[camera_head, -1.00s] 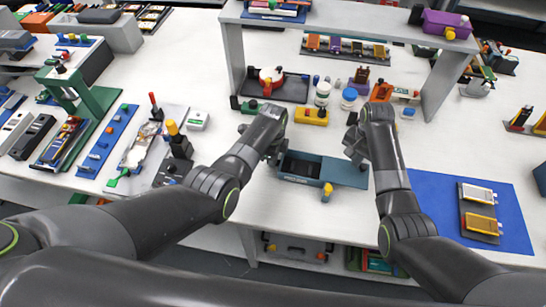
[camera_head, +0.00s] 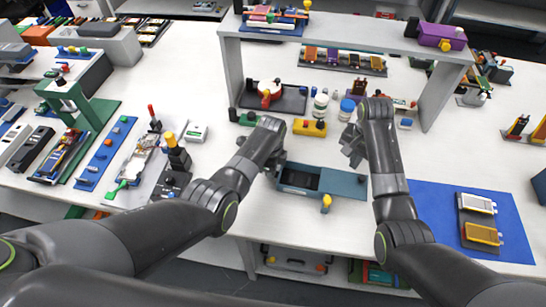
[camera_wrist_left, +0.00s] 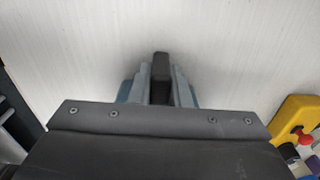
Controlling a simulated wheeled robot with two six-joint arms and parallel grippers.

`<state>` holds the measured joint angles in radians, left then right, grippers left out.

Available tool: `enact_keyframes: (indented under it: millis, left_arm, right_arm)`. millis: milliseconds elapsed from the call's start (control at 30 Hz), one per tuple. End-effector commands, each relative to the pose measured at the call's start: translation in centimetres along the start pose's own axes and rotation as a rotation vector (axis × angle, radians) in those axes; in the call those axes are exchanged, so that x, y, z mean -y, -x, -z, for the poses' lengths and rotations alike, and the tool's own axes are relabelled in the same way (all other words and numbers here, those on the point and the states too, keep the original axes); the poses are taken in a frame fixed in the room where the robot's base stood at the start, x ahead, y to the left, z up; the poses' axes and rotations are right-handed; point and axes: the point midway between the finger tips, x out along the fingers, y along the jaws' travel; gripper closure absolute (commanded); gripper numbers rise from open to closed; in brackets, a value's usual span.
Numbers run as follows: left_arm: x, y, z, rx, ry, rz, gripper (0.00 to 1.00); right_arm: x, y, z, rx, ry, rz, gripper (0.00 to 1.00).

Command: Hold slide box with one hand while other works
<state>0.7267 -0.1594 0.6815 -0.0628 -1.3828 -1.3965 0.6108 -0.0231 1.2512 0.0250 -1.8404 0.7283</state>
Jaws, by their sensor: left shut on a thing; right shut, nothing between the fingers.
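The slide box (camera_head: 345,186) is a teal box on the white table with a dark open section (camera_head: 300,180) at its left. A yellow knob (camera_head: 326,202) shows at its front edge. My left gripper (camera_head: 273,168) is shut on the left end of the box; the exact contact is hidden. In the left wrist view my left gripper (camera_wrist_left: 161,75) has its fingers close around a dark part, with bits of teal on both sides. My right gripper (camera_head: 352,152) is shut and empty, just behind and above the box's right part.
A grey shelf frame (camera_head: 340,32) spans the back, with a red-knobbed fixture (camera_head: 270,95) and a yellow block (camera_head: 310,128) under it. A blue mat (camera_head: 440,205) with two pouch cells lies at right. Fixtures crowd the left; the table before the box is clear.

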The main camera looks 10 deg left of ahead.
Motion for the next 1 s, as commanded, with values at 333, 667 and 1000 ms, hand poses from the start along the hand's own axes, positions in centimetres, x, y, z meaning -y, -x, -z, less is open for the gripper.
enact_keyframes:
  millis: [333, 667, 1000]
  left_arm:
    - [0.0, 0.0, 0.0, 0.000, 0.000, 0.000, 0.58]
    - [0.1, 0.7, 0.1, -0.001, 0.000, 0.002, 0.58]
    - [0.1, 5.3, 0.1, -0.002, 0.000, 0.004, 0.58]
  right_arm:
    - [0.0, 0.0, 0.0, 0.000, 0.000, 0.000, 1.00]
    - [0.0, 0.0, 0.0, 0.000, 0.000, 0.000, 1.00]
    - [0.0, 0.0, 0.0, 0.000, 0.000, 0.000, 1.00]
